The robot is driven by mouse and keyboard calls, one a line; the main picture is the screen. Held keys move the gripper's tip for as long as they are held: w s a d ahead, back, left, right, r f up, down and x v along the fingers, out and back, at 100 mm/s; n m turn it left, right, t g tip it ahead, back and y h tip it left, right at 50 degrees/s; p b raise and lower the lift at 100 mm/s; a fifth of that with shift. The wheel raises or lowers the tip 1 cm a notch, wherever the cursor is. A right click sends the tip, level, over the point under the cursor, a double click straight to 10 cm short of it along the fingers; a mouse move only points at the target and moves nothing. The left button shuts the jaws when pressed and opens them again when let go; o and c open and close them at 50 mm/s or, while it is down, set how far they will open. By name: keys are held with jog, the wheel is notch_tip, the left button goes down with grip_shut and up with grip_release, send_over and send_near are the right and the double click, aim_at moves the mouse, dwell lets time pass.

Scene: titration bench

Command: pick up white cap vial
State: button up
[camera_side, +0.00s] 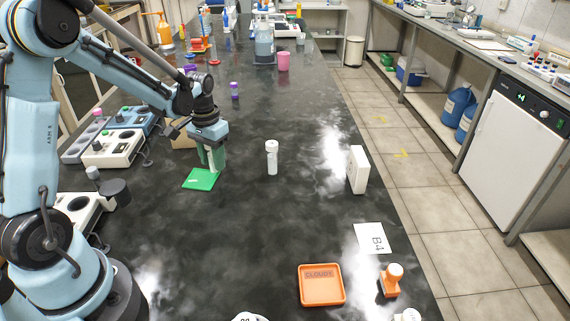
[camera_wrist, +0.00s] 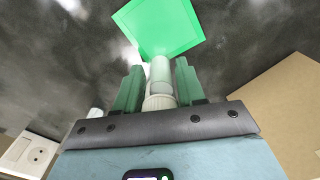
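My gripper (camera_side: 212,160) has green fingers and points down beside the green square pad (camera_side: 196,182), at its far edge. In the wrist view, a pale vial (camera_wrist: 161,72) with a ribbed white cap (camera_wrist: 159,102) is between the fingers (camera_wrist: 158,85). The fingers press close on both sides of the cap, and the vial's far end reaches toward the corner of the pad. I cannot tell whether that end touches anything. A second white vial with a white cap (camera_side: 272,157) stands upright on the bench, right of the gripper.
A brown box (camera_side: 183,134) is close behind the gripper. Bench instruments (camera_side: 112,148) stand to the left. A white box (camera_side: 357,169), a B4 card (camera_side: 371,238) and an orange tray (camera_side: 321,285) lie to the right. The dark bench between is mostly clear.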

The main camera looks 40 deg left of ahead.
grip_shut()
jog(key=shift+r, duration=0.1)
